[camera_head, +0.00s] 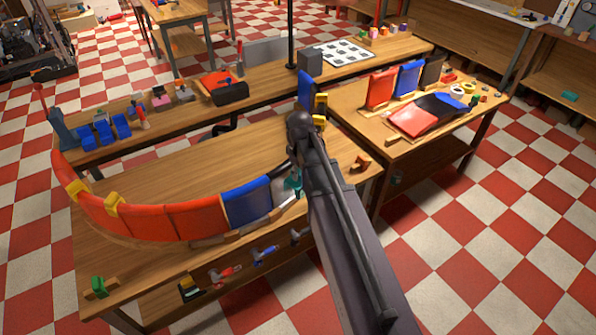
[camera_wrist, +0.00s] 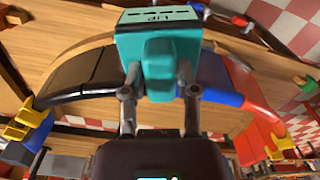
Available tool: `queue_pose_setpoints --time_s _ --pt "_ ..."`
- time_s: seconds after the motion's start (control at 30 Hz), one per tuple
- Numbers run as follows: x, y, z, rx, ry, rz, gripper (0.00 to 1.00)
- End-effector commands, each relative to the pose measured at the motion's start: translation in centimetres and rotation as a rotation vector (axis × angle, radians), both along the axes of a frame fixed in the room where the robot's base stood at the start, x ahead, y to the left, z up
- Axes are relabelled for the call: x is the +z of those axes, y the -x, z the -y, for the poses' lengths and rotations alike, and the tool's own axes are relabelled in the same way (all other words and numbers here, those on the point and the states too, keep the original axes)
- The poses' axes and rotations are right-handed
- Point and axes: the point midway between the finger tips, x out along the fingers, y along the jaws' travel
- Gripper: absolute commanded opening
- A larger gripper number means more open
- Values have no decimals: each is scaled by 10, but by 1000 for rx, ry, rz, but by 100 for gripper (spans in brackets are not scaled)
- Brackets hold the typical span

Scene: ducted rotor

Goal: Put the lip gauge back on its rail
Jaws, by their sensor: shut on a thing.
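In the head view a small teal part of the gauge (camera_head: 294,183) shows beside my arm, above the front edge of the bench near the curved duct wall. My arm hides most of the gripper there. Several tools hang along the bench front, including a red-handled one (camera_head: 225,273) and a blue-handled one (camera_head: 264,254). I cannot tell for sure which part is the gauge's rail.
The curved duct wall has red panels (camera_head: 150,212), a blue panel (camera_head: 247,200) and yellow clips (camera_head: 113,203). A black panel (camera_wrist: 85,75) shows in the wrist view. A side bench (camera_head: 355,97) holds upright panels. The checkered floor (camera_head: 500,220) at right is clear.

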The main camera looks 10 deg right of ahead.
Motion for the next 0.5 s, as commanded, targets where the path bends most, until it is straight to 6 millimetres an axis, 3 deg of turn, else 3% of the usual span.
queue_pose_setpoints --time_s 0.5 --pt "4 0 0 0 0 0 0"
